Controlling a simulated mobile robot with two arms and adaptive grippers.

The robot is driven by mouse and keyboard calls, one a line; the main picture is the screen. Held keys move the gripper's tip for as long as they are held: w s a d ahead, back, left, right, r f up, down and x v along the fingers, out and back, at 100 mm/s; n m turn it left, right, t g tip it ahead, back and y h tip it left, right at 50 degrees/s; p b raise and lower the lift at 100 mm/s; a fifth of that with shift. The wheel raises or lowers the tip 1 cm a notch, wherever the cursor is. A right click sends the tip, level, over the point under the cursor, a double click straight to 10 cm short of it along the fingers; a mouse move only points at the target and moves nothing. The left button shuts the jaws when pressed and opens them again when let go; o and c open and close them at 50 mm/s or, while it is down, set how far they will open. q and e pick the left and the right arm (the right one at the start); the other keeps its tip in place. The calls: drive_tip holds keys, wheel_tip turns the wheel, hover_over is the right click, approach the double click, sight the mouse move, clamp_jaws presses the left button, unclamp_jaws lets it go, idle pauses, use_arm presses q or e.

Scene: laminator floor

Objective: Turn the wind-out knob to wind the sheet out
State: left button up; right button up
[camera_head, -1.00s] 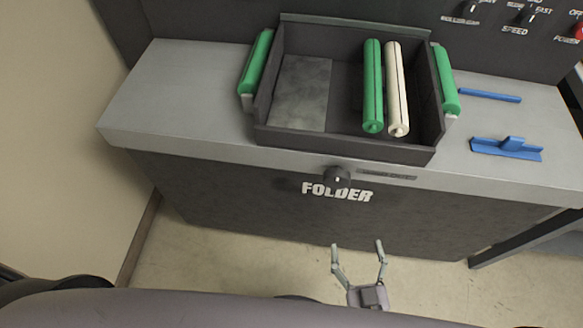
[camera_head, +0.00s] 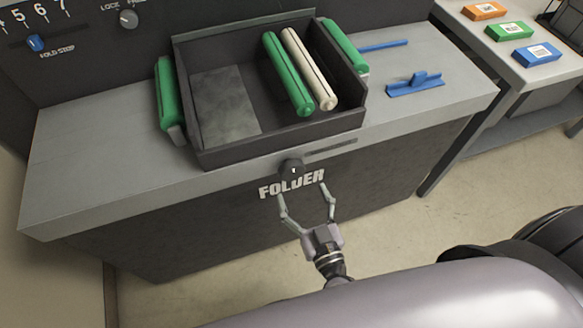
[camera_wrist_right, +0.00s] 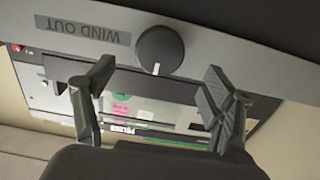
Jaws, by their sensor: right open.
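The wind-out knob (camera_head: 292,169) is a dark round knob with a white mark on the front edge of the folder's grey top, above the FOLDER lettering. It also shows in the right wrist view (camera_wrist_right: 160,51), beside a label reading WIND OUT (camera_wrist_right: 81,33). My right gripper (camera_head: 304,190) is open and empty, just below and in front of the knob. In the right wrist view the knob shows beyond and between the two spread fingers (camera_wrist_right: 160,85), apart from them. My left gripper is out of view. I cannot make out the sheet.
A dark tray (camera_head: 207,159) with green handles stands on the folder top (camera_head: 75,176), holding a green roller (camera_head: 288,77) and a cream roller (camera_head: 309,70). A blue bracket (camera_head: 414,86) lies to its right. Coloured boxes (camera_head: 484,11) sit on a side table. Floor in front is clear.

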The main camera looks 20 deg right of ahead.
sight(294, 175)
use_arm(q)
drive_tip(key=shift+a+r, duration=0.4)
use_arm(e)
drive_tip(key=w, duration=0.8)
drive_tip(key=shift+a, duration=0.15)
drive_tip(key=shift+c, duration=0.2)
drive_tip(key=c, duration=1.2)
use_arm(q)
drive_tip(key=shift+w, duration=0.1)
use_arm(e)
drive_tip(key=shift+o, duration=0.2)
